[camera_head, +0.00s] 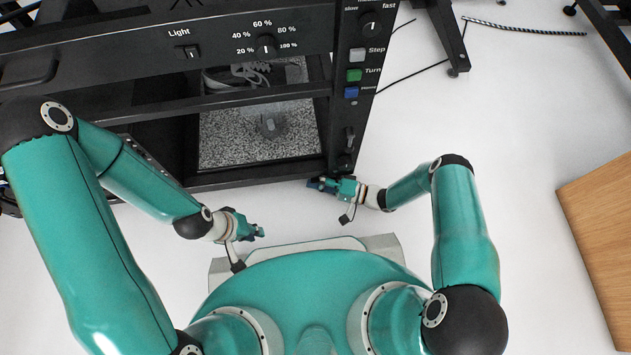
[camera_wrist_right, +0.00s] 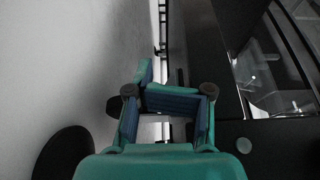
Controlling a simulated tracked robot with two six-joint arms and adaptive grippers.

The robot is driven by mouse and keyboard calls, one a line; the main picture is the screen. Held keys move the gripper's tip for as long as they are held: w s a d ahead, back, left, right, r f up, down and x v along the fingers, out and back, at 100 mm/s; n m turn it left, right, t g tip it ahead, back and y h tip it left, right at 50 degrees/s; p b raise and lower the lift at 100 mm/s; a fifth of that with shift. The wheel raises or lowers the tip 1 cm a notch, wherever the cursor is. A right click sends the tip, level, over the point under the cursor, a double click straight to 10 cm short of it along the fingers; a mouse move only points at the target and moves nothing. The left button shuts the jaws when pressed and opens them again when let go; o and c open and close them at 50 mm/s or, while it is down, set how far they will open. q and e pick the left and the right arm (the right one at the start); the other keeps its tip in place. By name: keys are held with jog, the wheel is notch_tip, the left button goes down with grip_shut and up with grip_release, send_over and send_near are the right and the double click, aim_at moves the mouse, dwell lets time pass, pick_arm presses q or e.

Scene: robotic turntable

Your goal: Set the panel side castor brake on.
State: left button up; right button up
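The black cabinet-like machine (camera_head: 255,182) stands on the floor, its control panel side at the right. The panel-side castor and its brake cannot be made out in the head view. My right gripper (camera_head: 320,185) is low at the machine's bottom right corner, pointing left. In the right wrist view its blue-padded fingers (camera_wrist_right: 165,95) are bent inward, tips close together; I cannot tell if anything is between them. A dark rounded shape (camera_wrist_right: 113,105) lies just behind the left finger, unclear. My left gripper (camera_head: 256,231) is in front of the machine, apart from it; its finger gap is unclear.
The panel carries knobs and coloured buttons (camera_head: 354,75). A dark round object (camera_wrist_right: 62,152) shows at the wrist view's lower left. A wooden surface (camera_head: 605,240) is at the right. White floor between is clear; a cable (camera_head: 520,28) lies at the back.

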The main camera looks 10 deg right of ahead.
jog(key=shift+d, duration=0.1)
jog(key=r+v, duration=0.2)
jog(key=v, duration=1.7)
dwell(1.0)
jog(key=shift+w+d, duration=0.1)
jog(key=shift+d, duration=0.1)
jog(key=v, duration=1.2)
